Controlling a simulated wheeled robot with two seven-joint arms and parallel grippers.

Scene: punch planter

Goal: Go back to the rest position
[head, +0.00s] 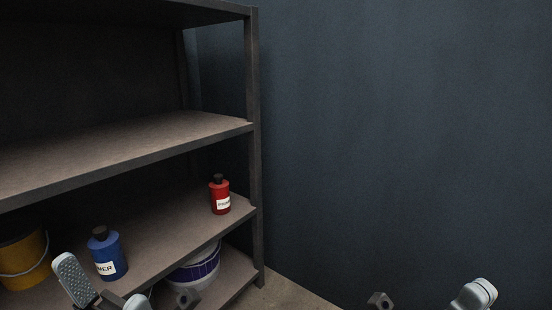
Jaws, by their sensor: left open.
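My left gripper (105,296) is at the bottom left, in front of the shelf unit. Its jaws are apart, with one light grey finger pad raised and the other part cut off by the picture's lower edge. No object shows between them. At the bottom right, a rounded grey part of my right gripper (475,294) shows in front of the dark wall. The rest is below the picture, so its jaw state is hidden.
The dark shelf unit (253,130) fills the left side. A red bottle (220,198) stands near its right post. A yellow bucket (24,262) is at the far left. A white and purple bucket (197,268) sits lower. The middle shelf is bare. The dark wall (400,130) fills the right.

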